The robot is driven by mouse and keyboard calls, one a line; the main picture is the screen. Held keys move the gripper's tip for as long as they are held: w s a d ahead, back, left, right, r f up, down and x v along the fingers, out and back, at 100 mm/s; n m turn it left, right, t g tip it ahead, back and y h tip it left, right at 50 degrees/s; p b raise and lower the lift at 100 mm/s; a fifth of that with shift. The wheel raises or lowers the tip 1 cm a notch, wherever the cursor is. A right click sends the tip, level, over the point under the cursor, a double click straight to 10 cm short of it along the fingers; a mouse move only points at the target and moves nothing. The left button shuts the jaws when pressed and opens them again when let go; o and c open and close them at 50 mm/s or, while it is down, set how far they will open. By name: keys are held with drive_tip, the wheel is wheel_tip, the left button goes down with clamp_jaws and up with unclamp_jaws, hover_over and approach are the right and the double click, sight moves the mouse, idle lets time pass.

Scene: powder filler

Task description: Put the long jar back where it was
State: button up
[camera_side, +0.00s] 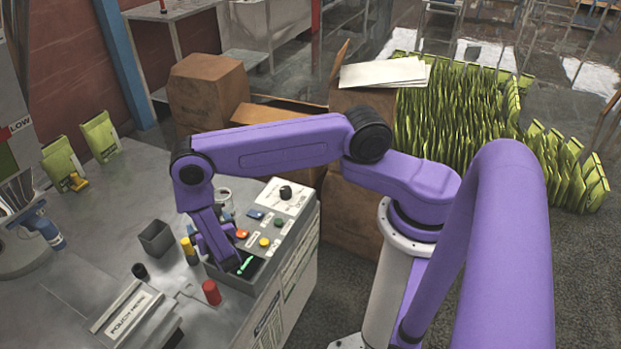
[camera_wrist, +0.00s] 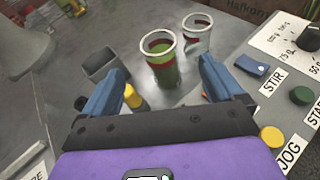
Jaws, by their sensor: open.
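A tall clear jar (camera_wrist: 161,58) with a red band and green contents stands upright on the grey worktop in the wrist view. My gripper (camera_wrist: 162,72) is open, with one blue finger on each side of the view of this jar. The jar appears just beyond the fingertips, and I cannot tell whether either finger touches it. A second clear jar (camera_wrist: 197,36) with a red band and pale look stands behind it to the right. I cannot tell for certain which is the long jar. In the side view my arm hides most of the fingertip area.
A grey square bin (camera_side: 156,238) stands left of my gripper. A red cylinder (camera_side: 211,292) and a black cap (camera_side: 140,271) stand nearer the front. The control panel (camera_wrist: 285,95) with knobs and labels lies close on the right. Bare worktop (camera_side: 110,205) lies farther left.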

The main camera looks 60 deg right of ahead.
drive_tip(key=s+r+m+g+h, duration=0.1)
drive_tip(key=s+r+m+g, duration=0.3)
drive_tip(key=r, duration=0.6)
drive_tip(key=s+r+m+g+h, duration=0.1)
drive_tip(key=s+r+m, duration=0.35)
drive_tip(key=r, duration=0.45)
drive_tip(key=s+r+m+g+y, duration=0.3)
drive_tip(key=s+r+y, duration=0.2)
drive_tip(key=s, duration=0.7)
drive_tip(key=s+r+m+g+y, duration=0.3)
drive_tip(key=s+r+m+y, duration=0.1)
drive_tip(key=s, duration=0.9)
wheel_tip(320, 180, up, 2)
drive_tip(key=shift+s+r+y, duration=0.1)
drive_tip(key=shift+s+y, duration=0.1)
drive_tip(key=shift+y, duration=0.4)
